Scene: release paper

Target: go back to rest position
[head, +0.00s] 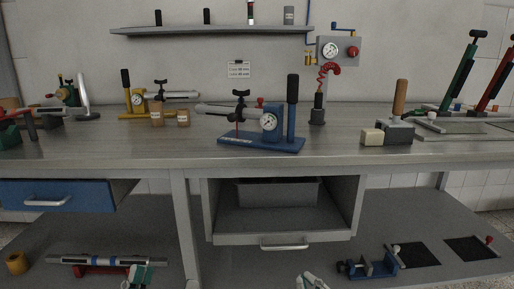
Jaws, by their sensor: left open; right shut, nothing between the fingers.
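My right gripper (311,281) shows only in part at the bottom edge of the head view, right of the middle. It is pale grey, in front of the bench's lower shelf, shut, and has nothing visible in it. The rest of it is cut off by the frame.
A grey workbench (200,157) spans the view, with a blue press (270,144) and other tools on top. A blue drawer (75,195) stands at left. The lower shelf (225,257) holds a blue vise (372,268) and a long tube (100,261).

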